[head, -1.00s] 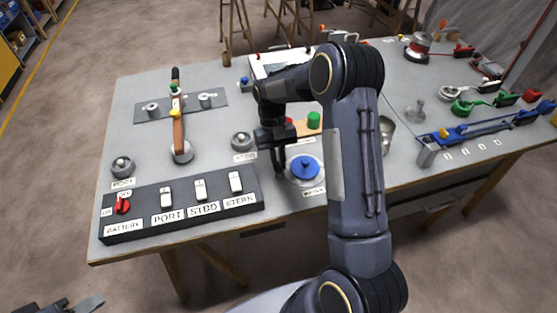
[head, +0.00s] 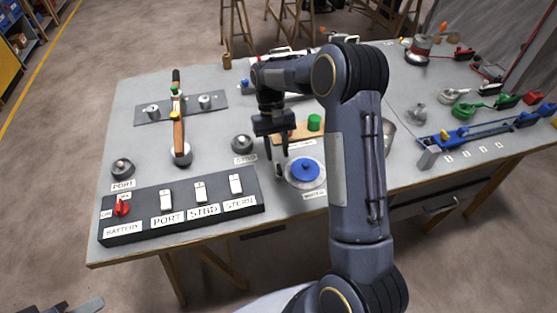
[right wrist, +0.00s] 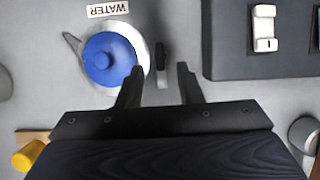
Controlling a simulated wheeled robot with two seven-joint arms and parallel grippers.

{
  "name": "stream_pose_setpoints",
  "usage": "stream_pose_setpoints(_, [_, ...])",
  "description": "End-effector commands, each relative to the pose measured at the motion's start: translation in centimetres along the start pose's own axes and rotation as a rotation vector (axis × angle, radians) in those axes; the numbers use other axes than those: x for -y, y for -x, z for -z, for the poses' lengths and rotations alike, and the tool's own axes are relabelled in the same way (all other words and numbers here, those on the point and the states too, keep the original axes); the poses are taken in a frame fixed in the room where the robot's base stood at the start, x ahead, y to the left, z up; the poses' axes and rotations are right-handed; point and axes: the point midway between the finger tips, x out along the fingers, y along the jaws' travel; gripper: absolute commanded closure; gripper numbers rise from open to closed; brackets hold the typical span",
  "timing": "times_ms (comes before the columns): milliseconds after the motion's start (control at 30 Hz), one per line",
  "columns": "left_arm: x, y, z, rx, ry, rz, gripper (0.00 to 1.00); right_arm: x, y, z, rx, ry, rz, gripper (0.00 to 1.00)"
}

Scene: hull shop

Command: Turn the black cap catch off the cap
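The blue cap (head: 305,170) sits on a pale round flange with a WATER label in front; it also shows in the right wrist view (right wrist: 109,58). The black cap catch (right wrist: 161,56) stands at the flange's edge beside the cap, with a pale lower end. In the head view the catch (head: 279,170) is small, just below my right fingertips. My right gripper (head: 276,156) is open and points down over it. In the right wrist view the catch lies ahead of the gap between the two fingers (right wrist: 158,75), apart from both. My left gripper (head: 85,305) shows only partly at the bottom left.
A black switch panel (head: 180,205) stands left of the cap. A round STBD fitting (head: 242,144) is close left of my right gripper. A wooden board (head: 297,133) with a green cylinder (head: 314,122) lies behind. My right forearm hides the table right of the cap.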

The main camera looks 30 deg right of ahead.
Motion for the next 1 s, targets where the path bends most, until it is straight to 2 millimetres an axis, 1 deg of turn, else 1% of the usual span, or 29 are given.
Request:
stream_pose_setpoints(33, [0.1, -0.1, -0.1, 0.000, 0.000, 0.000, 0.64, 0.0, 0.9, 0.1, -0.004, 0.000, 0.001, 0.67])
stream_pose_setpoints(100, [0.1, -0.1, -0.1, 0.000, 0.000, 0.000, 0.64, 0.0, 1.9, 0.1, -0.003, 0.000, 0.000, 0.67])
stream_pose_setpoints(233, [0.1, -0.2, -0.1, 0.000, 0.000, 0.000, 0.64, 0.0, 3.0, 0.0, -0.002, 0.000, 0.000, 0.67])
stream_pose_setpoints(333, [0.1, -0.2, -0.1, 0.000, 0.000, 0.000, 0.64, 0.0, 3.3, 0.0, 0.000, 0.000, 0.000, 0.67])
stream_pose_setpoints(800, [0.1, -0.2, -0.1, 0.000, 0.000, 0.000, 0.64, -0.1, 3.3, -0.1, -0.002, 0.000, 0.001, 0.67])
stream_pose_setpoints(867, [0.1, -0.1, -0.1, 0.000, 0.000, 0.000, 0.64, -0.1, 3.7, -0.5, -0.013, 0.001, 0.009, 0.67])
stream_pose_setpoints(900, [0.1, -0.1, -0.1, 0.000, 0.000, 0.000, 0.64, -0.3, 4.1, -1.0, -0.026, 0.004, 0.020, 0.67])
stream_pose_setpoints(967, [0.1, -0.1, -0.1, 0.000, 0.000, 0.000, 0.64, -0.5, 5.0, -2.3, -0.057, 0.010, 0.043, 0.67])
stream_pose_setpoints(1000, [0.1, -0.1, -0.1, 0.000, 0.000, 0.000, 0.64, -0.6, 5.7, -3.4, -0.084, 0.016, 0.065, 0.67])
